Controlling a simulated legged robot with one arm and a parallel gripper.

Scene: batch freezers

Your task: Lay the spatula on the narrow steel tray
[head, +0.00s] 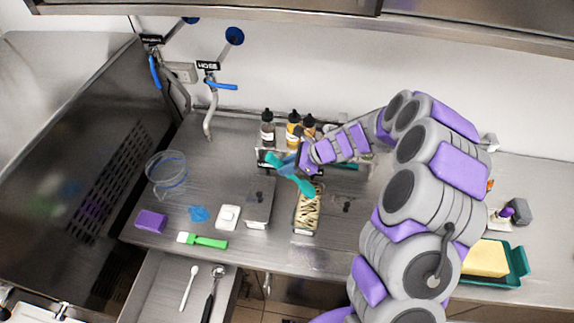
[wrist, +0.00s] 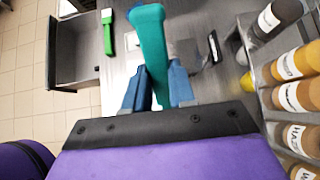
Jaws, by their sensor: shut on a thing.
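My gripper (head: 288,165) is shut on a teal spatula (head: 297,180) and holds it above the counter, in front of the bottles. In the wrist view the spatula (wrist: 152,45) runs up between the two blue fingers of my gripper (wrist: 159,70). Its far end reaches the top edge of that view. A narrow steel container (head: 307,212) holding pale sticks stands below the spatula in the head view. A flat steel piece with a dark knob (head: 260,205) lies left of it. I cannot tell for sure which one is the narrow steel tray.
Bottles (head: 293,130) stand in a rack behind my gripper; they fill the right of the wrist view (wrist: 292,97). A green brush (head: 207,241), purple block (head: 151,221), clear bowl (head: 166,176) and open drawer (head: 180,290) are at left. A teal tray (head: 517,268) is at right.

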